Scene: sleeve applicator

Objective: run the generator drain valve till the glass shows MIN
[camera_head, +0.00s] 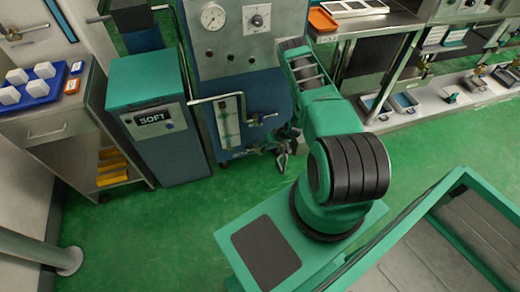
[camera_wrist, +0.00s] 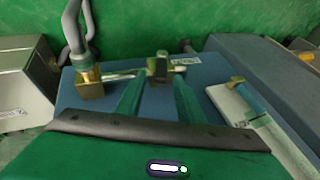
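The generator (camera_head: 262,95) is a blue cabinet with a grey upper panel, and a sight glass (camera_head: 228,122) is on its front. The glass also shows at the right in the wrist view (camera_wrist: 258,118), but its level and marks are too small to read. In the wrist view a brass valve (camera_wrist: 158,66) with a dark top lies just beyond and between the tips of my gripper (camera_wrist: 158,82). The two green fingers are apart, with a gap between them. I cannot tell whether they touch the valve. In the head view my arm partly hides this area.
A brass fitting (camera_wrist: 90,84) with grey hoses sits left of the valve, with a silvery bar beside it. A green-topped SOFT cabinet (camera_head: 155,115) stands left of the generator. A steel bench (camera_head: 375,22) is on the right.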

